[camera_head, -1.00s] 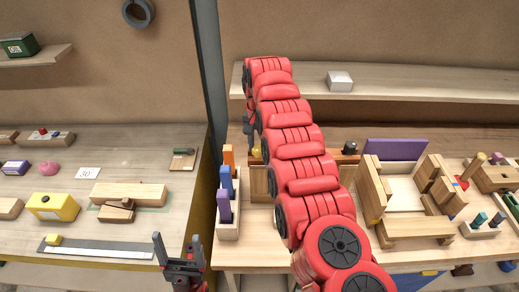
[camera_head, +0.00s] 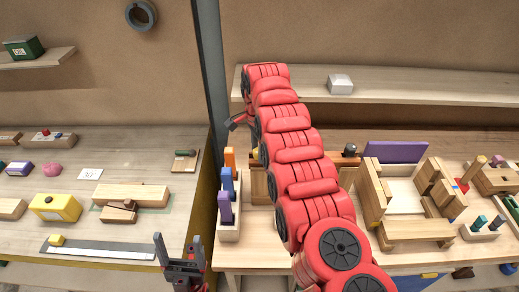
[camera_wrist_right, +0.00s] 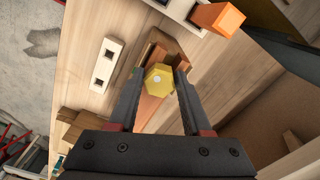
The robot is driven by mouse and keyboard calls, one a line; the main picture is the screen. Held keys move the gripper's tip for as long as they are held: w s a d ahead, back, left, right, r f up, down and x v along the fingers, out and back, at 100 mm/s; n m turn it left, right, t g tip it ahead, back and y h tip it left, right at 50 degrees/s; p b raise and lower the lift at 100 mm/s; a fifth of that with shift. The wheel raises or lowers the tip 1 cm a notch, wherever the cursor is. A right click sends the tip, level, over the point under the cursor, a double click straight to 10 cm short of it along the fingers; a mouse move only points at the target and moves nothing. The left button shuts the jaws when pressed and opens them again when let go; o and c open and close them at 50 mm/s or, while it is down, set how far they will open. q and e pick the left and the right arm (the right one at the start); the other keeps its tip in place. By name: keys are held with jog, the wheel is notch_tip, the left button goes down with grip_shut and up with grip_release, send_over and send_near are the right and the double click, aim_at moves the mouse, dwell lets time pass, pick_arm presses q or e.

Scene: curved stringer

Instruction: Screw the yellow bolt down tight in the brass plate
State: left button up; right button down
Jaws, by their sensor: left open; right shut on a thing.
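The yellow bolt (camera_wrist_right: 158,80) shows its hexagonal head between the fingertips of my right gripper (camera_wrist_right: 158,73) in the right wrist view. The gripper is shut on it. A reddish-brown strip (camera_wrist_right: 150,112) lies beneath the bolt, by a brown wooden block; I cannot tell whether this is the brass plate or how deep the bolt sits. My left gripper (camera_head: 176,242) is open and empty at the bottom, left of the right-hand bench.
A wooden holder with orange, blue and purple pegs (camera_head: 226,205) stands left of my right arm. Wooden frames and a purple panel (camera_head: 397,152) stand to its right. A grey post (camera_head: 208,80) rises between the benches. A white block with holes (camera_wrist_right: 105,62) lies nearby.

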jog(key=c, duration=0.7)
grip_release()
jog(key=shift+a, duration=0.2)
jog(key=o, duration=0.4)
jog(key=shift+w+a+f, duration=0.1)
jog(key=shift+w+a, duration=0.1)
jog(key=shift+o, duration=0.2)
jog(key=shift+d, duration=0.1)
jog(key=shift+s+d, duration=0.1)
